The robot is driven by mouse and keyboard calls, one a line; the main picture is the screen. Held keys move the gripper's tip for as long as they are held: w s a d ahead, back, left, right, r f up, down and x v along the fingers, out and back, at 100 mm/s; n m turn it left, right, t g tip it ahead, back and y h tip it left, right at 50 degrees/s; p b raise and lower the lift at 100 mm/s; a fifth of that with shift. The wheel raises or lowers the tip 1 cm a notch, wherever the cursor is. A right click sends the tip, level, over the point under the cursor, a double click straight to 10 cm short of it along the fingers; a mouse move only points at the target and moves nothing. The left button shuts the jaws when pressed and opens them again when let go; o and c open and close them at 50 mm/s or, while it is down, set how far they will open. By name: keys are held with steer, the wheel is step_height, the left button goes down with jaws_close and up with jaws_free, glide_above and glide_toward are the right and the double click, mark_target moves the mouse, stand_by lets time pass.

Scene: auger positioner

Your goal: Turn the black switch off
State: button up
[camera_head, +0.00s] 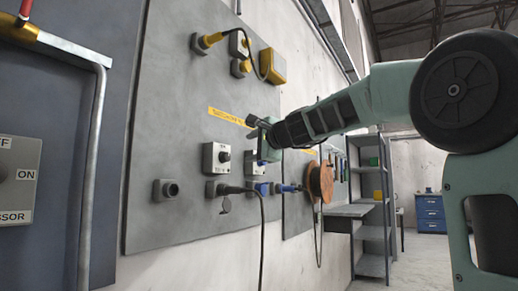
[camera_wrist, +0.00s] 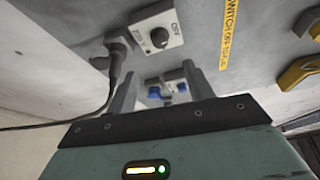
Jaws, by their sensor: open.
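A black rotary switch knob (camera_head: 224,156) sits on a light grey box on the wall panel. In the wrist view the knob (camera_wrist: 159,38) shows above the fingers, on a plate with lettering partly legible as OFF. A second switch box (camera_head: 250,166) to its right is partly behind my gripper, and its knob is hidden in the head view. My gripper (camera_head: 258,127) is open and empty, in front of the panel and above the second box. In the wrist view its two fingers (camera_wrist: 160,78) are spread, with blue connectors showing between them, and the knob is outside them.
A black plug with a hanging cable (camera_head: 236,189) is below the first box. Blue connectors (camera_head: 287,188) stick out to its right. A yellow label (camera_head: 229,116) and a yellow box (camera_head: 272,66) are above. A cable reel (camera_head: 319,182) and shelves (camera_head: 372,210) stand further right.

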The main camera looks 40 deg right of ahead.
steer(key=shift+s+a+r, duration=0.1)
steer(key=shift+s+r, duration=0.05)
steer(key=shift+s, duration=1.45)
